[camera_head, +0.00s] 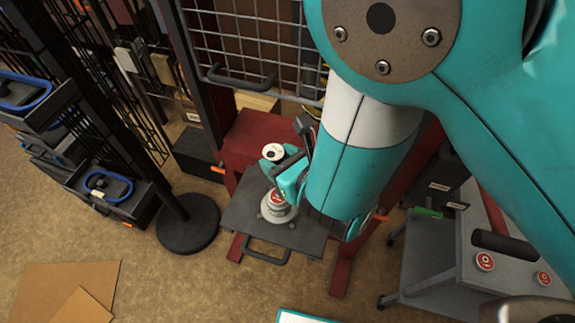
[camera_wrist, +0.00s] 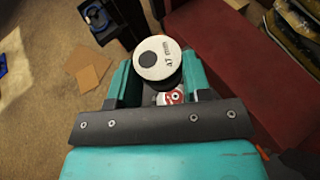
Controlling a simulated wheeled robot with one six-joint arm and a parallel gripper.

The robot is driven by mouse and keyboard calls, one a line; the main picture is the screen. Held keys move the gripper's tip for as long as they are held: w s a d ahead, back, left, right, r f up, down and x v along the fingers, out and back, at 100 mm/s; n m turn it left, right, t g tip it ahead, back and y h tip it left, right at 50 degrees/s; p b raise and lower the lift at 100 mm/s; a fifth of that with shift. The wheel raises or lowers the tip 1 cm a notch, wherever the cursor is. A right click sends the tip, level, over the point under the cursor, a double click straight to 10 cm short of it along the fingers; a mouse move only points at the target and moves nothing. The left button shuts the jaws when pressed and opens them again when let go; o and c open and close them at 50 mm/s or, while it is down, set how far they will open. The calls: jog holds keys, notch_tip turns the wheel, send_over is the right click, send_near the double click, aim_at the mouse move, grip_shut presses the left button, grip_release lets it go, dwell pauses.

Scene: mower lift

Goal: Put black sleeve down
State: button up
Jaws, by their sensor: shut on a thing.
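The black sleeve (camera_wrist: 160,84) has a white top face marked "47 mm" with a dark round spot. In the wrist view it sits between the two teal fingers of my gripper (camera_wrist: 157,76), which is shut on it. In the head view the sleeve's white top (camera_head: 272,151) shows beside my gripper (camera_head: 284,172), above a dark grey platform (camera_head: 237,215). A round grey-white piece with a red label (camera_head: 275,204) stands on the platform below my gripper. Part of its red label shows behind the sleeve in the wrist view (camera_wrist: 174,97). My arm hides the platform's right side.
A red frame (camera_head: 247,140) and wire mesh stand behind the platform. A black post on a round base (camera_head: 189,224) and a rack with blue-rimmed bins (camera_head: 108,188) stand left. A grey cart (camera_head: 440,265) stands right. Cardboard (camera_head: 75,285) lies on open floor at lower left.

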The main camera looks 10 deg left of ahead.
jog(key=b, duration=0.6)
send_over(282, 201)
notch_tip(282, 201, down, 9)
jog(key=shift+w, duration=0.15)
notch_tip(282, 201, down, 4)
jog(key=b, duration=0.3)
jog(key=shift+f, duration=0.1)
jog(key=shift+f, duration=0.2)
jog(key=o, duration=1.2)
